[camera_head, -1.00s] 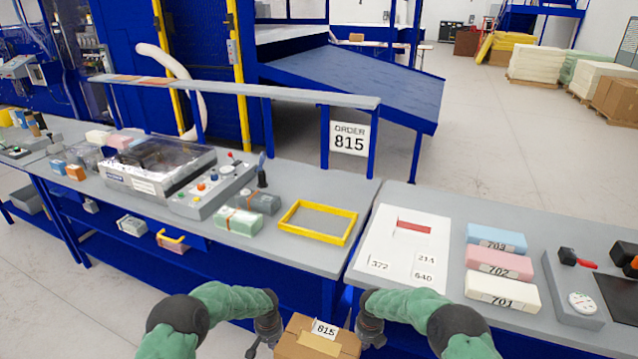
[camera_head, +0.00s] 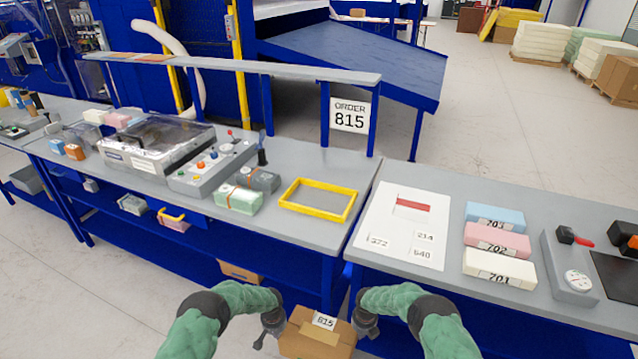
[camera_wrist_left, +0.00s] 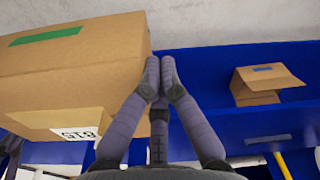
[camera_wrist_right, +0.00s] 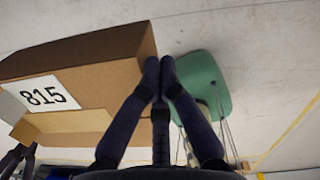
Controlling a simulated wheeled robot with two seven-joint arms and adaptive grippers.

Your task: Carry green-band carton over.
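The brown carton (camera_head: 318,340) with an 815 label is between my two grippers, in front of the bench and above the floor. Its green band (camera_wrist_left: 45,36) shows in the left wrist view. The right wrist view also shows the carton (camera_wrist_right: 100,60) and its label. My left gripper (camera_head: 274,326) is at its left side and my right gripper (camera_head: 363,324) at its right side. In both wrist views the fingers are together, with the tips at the carton's edge. Nothing shows between the fingers; exact contact is hard to tell.
Another carton, with a blue band (camera_wrist_left: 262,68), stands on the blue lower shelf (camera_wrist_left: 215,110). The grey worktops ahead hold a yellow frame (camera_head: 318,200), a white sheet (camera_head: 385,240) and numbered foam blocks (camera_head: 498,268). An ORDER 815 sign (camera_head: 349,115) hangs behind. Open floor lies beyond the benches.

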